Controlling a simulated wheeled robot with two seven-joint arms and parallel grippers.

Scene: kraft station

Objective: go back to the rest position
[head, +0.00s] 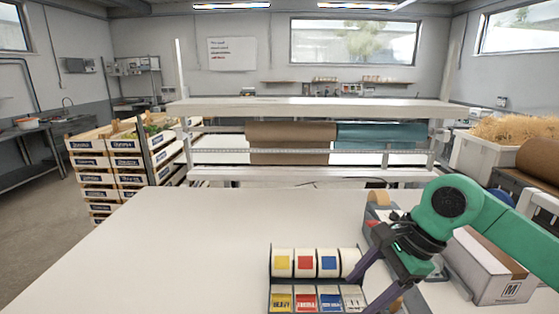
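My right arm, green, reaches in from the right. Its gripper (362,292) points down and left, with its two dark fingers spread apart. The fingers are over the right end of a label dispenser (268,283). No object shows held between the fingers, and I cannot tell whether they touch the dispenser. The dispenser's upper row holds rolls with a yellow (282,260), a red (305,262) and a blue square (328,262); the rightmost roll is partly hidden by a finger. My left gripper is not in view.
The white table (160,240) is clear on the left and middle. A tape dispenser (377,200) and a cardboard box (485,268) stand by my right arm. A rack with brown (290,140) and teal rolls (380,134) stands behind. Stacked crates (125,165) are at left.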

